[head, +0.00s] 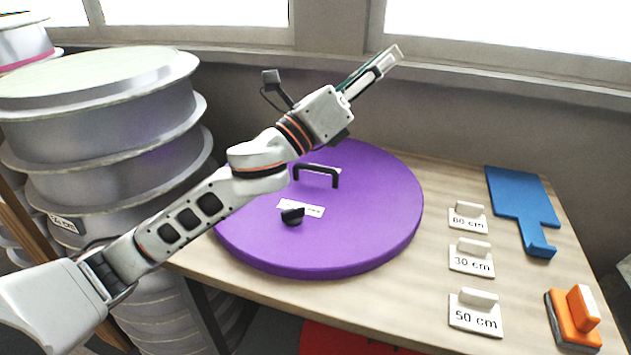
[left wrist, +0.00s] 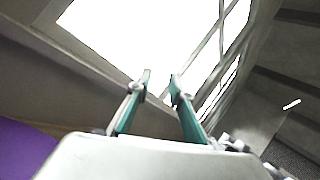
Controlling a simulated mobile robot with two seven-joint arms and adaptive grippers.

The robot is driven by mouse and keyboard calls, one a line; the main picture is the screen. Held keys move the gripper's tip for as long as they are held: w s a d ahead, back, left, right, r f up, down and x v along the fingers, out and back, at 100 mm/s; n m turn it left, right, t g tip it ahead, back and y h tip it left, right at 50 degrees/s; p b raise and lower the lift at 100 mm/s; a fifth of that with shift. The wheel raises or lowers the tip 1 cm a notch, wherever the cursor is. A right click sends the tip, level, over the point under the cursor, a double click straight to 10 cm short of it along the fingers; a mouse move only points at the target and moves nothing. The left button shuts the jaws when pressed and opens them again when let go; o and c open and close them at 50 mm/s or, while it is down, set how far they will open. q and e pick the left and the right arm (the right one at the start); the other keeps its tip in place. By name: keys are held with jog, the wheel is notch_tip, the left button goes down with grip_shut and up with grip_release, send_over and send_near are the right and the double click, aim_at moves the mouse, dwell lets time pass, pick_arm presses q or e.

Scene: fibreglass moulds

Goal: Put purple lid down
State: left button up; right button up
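The purple lid (head: 340,245) is a large round disc lying flat on the wooden table. It has a black bar handle (head: 318,172), a black knob (head: 292,216) and a white label (head: 305,207) on top, partly unreadable. My left arm crosses above the lid and hides part of its left and far side. My left gripper (head: 372,72) is up beyond the lid's far edge, pointing away toward the window, apart from the lid. In the left wrist view the two fingertips of my left gripper (left wrist: 160,78) are apart with nothing between them. My right gripper is not in view.
Grey round moulds (head: 110,130) are stacked at the left. White label blocks for 80 cm (head: 467,222), 30 cm (head: 471,265) and 50 cm (head: 475,320) stand right of the lid. A blue tool (head: 520,195) and an orange tool (head: 572,322) lie at the table's right side.

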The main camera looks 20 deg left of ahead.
pick_arm(q)
jog(key=w+a+f+n+y, duration=0.3)
jog(key=a+f+n+y, duration=0.4)
jog(key=a+f+n, duration=0.15)
jog(key=n+g+y+p, duration=0.1)
jog(key=n+g+y, duration=0.3)
jog(key=n, duration=0.3)
send_near(314, 168)
jog(key=x, duration=0.3)
jog(key=shift+w+a, duration=0.1)
jog(key=shift+a, duration=0.1)
jog(key=shift+w+f+g, duration=0.15)
jog(key=shift+g, duration=0.15)
jog(key=x, duration=0.7)
jog(key=shift+w+d, duration=0.15)
jog(key=shift+d, duration=0.1)
grip_shut()
